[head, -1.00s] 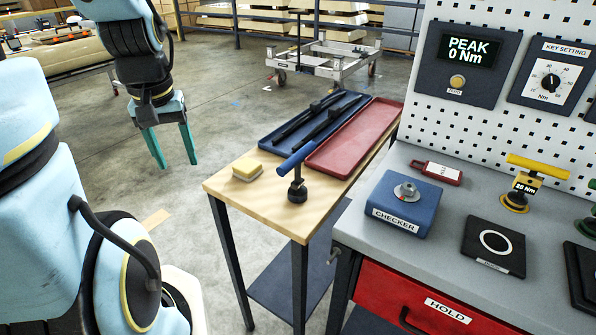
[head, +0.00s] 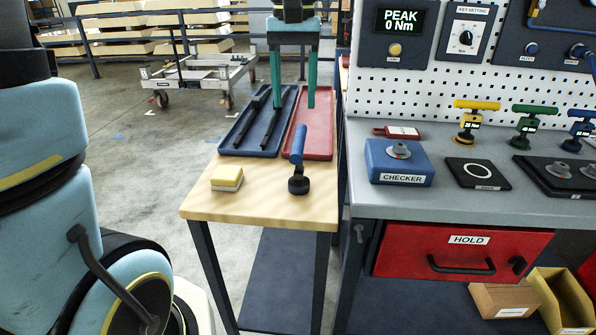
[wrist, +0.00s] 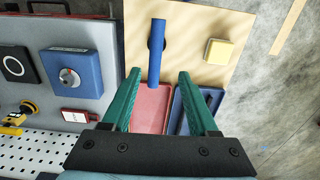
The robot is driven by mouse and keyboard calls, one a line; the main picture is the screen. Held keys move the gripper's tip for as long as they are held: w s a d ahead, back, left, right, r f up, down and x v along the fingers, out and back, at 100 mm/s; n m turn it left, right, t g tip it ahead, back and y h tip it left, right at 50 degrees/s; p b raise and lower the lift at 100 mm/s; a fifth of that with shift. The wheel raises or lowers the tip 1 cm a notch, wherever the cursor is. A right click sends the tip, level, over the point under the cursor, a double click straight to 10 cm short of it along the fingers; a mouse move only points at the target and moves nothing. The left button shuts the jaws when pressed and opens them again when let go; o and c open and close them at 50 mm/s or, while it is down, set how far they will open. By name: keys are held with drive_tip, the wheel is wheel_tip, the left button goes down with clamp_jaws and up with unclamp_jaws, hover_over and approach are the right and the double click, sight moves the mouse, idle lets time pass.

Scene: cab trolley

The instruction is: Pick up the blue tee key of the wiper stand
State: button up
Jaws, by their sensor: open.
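The tee key on the wooden-topped wiper stand has a blue bar handle (head: 298,145) and a dark round foot (head: 299,185). It stands upright near the front right of the stand top (head: 205,206). My gripper (head: 294,100) is open and empty, above the trays behind the key in the head view. In the wrist view the blue handle (wrist: 157,52) lies beyond the open fingertips (wrist: 158,78), roughly in line with the gap between them and apart from both. The handle partly hides the dark foot there.
A blue tray (head: 232,140) with dark wiper arms and a red tray (head: 318,140) lie behind the key. A yellow sponge (head: 227,178) sits to its left. The grey bench holds a blue checker (head: 400,163) and yellow, green and blue tee keys (head: 580,128).

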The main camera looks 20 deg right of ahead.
sight(299, 137)
drive_tip(key=shift+s+d+f, duration=0.1)
drive_tip(key=shift+s+f, duration=0.05)
drive_tip(key=shift+f, duration=0.05)
wheel_tip(299, 137, down, 4)
drive_tip(key=shift+f, duration=0.25)
drive_tip(key=shift+d+f+p, duration=0.15)
drive_tip(key=shift+f+p, duration=0.3)
drive_tip(key=shift+f, duration=1)
drive_tip(key=shift+d+f+p, duration=0.15)
drive_tip(key=shift+f+p, duration=0.25)
drive_tip(key=shift+f, duration=1.05)
clamp_jaws()
